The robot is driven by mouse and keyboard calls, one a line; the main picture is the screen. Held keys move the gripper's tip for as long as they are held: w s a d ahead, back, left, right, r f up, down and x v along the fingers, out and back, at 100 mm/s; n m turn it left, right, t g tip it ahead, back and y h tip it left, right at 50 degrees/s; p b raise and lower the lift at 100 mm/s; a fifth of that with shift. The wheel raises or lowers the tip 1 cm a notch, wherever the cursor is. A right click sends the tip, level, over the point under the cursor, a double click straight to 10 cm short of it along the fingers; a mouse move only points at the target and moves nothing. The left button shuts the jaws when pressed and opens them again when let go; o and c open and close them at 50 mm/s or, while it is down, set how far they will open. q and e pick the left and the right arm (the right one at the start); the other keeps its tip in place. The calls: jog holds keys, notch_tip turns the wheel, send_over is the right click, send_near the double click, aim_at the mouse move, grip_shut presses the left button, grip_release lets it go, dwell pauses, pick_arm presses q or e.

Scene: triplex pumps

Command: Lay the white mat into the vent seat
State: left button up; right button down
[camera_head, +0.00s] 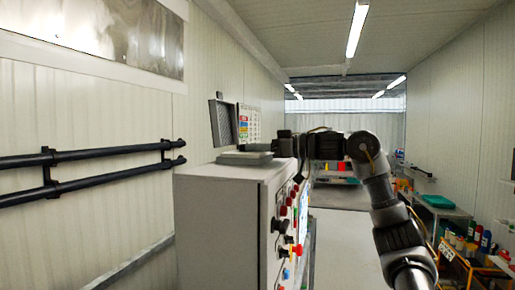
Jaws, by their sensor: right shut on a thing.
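My right gripper (276,147) reaches in from the right, above the top of the grey control cabinet. It is shut on a thin pale piece (257,147), seen nearly edge-on, which looks like the white mat. Just below it is a low grey frame (243,158) on the cabinet top, likely the vent seat. A dark grey grille cover (223,123) stands upright at the left of this frame. I cannot tell whether the mat touches the frame. The inside of the frame is hidden at this low angle. My left gripper is not in view.
The cabinet (222,215) has knobs and buttons on its right face. A colored chart (249,122) is behind the frame. Black pipes (90,168) run along the left wall. Shelves with bottles and bins (445,210) line the right. The floor between is clear.

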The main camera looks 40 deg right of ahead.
jog(key=shift+f+b, duration=0.55)
jog(key=shift+f, duration=0.2)
jog(key=c, duration=1.3)
grip_release()
jog(key=shift+c, duration=0.2)
jog(key=shift+s, duration=0.1)
jog(key=shift+s+d+f, duration=0.1)
jog(key=shift+s+d, duration=0.05)
jog(key=shift+s, duration=0.05)
jog(key=b+v, duration=0.2)
jog(key=v, duration=0.8)
jog(key=shift+s+d, duration=0.15)
